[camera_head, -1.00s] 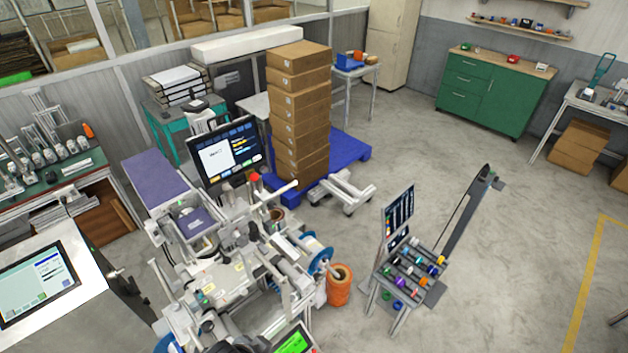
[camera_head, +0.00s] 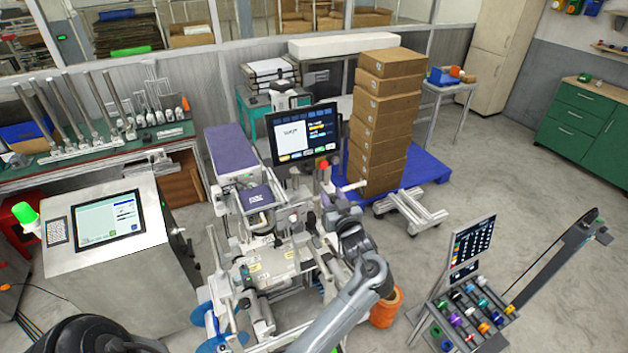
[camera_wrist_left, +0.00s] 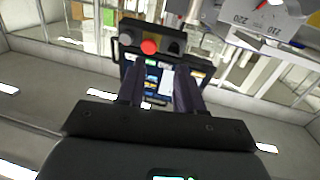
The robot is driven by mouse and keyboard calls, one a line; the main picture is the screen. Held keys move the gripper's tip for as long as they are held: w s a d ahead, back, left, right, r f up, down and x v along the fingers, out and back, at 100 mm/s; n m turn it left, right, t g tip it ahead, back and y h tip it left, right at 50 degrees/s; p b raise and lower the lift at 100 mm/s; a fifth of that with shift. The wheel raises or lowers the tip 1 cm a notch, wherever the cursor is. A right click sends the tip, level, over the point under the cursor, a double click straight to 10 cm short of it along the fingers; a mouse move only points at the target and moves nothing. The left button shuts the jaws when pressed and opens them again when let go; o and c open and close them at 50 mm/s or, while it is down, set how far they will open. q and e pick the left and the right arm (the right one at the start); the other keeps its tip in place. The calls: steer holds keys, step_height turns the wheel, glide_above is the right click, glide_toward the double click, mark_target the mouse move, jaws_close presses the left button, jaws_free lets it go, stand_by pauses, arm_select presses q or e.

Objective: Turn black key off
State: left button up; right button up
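In the left wrist view a black control box (camera_wrist_left: 150,42) carries a red button (camera_wrist_left: 149,47), a grey round knob (camera_wrist_left: 126,38) to its left and a small dark part to its right. That dark part may be the black key (camera_wrist_left: 174,48); its turn position is too small to tell. My left gripper (camera_wrist_left: 160,88) is open and empty, its two dark fingers apart below the box and pointing toward it. In the head view my left gripper (camera_head: 328,200) is by the machine, below the red button (camera_head: 323,164). My right gripper is not seen.
A monitor (camera_head: 305,134) stands on the machine, just left of the red button. Stacked cartons (camera_head: 382,120) on a blue pallet (camera_head: 425,165) stand behind to the right. A control cabinet (camera_head: 108,220) is at left, a small reel rack (camera_head: 470,315) at right. Floor at far right is clear.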

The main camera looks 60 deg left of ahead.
mark_target(310, 169)
arm_select(q)
steer(key=a, duration=0.3)
steer(key=a+r+n+g+p, duration=0.1)
steer(key=a, duration=0.2)
steer(key=a+g+y+p, duration=0.1)
steer(key=a, duration=0.3)
steer(key=shift+w+r, duration=0.2)
steer(key=shift+r, duration=0.05)
steer(key=shift+w+a+f, duration=0.1)
steer(key=shift+a, duration=0.5)
jaws_close()
